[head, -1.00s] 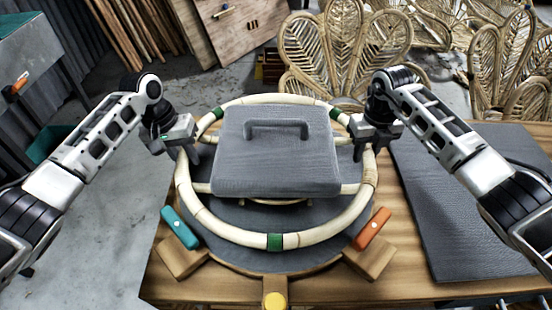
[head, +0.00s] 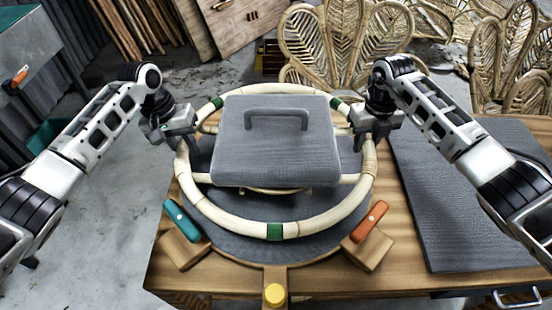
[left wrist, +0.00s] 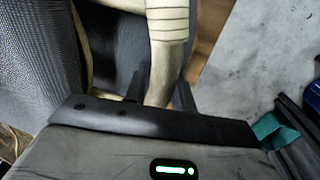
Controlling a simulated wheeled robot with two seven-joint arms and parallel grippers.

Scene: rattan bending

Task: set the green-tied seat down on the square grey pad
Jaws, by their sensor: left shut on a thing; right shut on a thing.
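The seat, a pale rattan ring (head: 335,222) with green ties, is held level over a round dark grey board (head: 245,244). A grey block with a handle (head: 275,160) sits across its middle and hides part of it. My left gripper (head: 178,143) is shut on the ring's left side. In the left wrist view the fingers (left wrist: 160,95) straddle the pale rattan (left wrist: 168,35). My right gripper (head: 364,143) is shut on the ring's right side. A flat grey pad (head: 465,200) lies bare on the table to the right. Whether the ring touches anything beneath is unclear.
A teal clamp (head: 182,221) and an orange clamp (head: 370,221) stand on wooden blocks at the front of the board. A yellow knob (head: 275,295) is at the front edge. Woven rattan chair backs (head: 345,45) stand behind the wooden table (head: 400,262).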

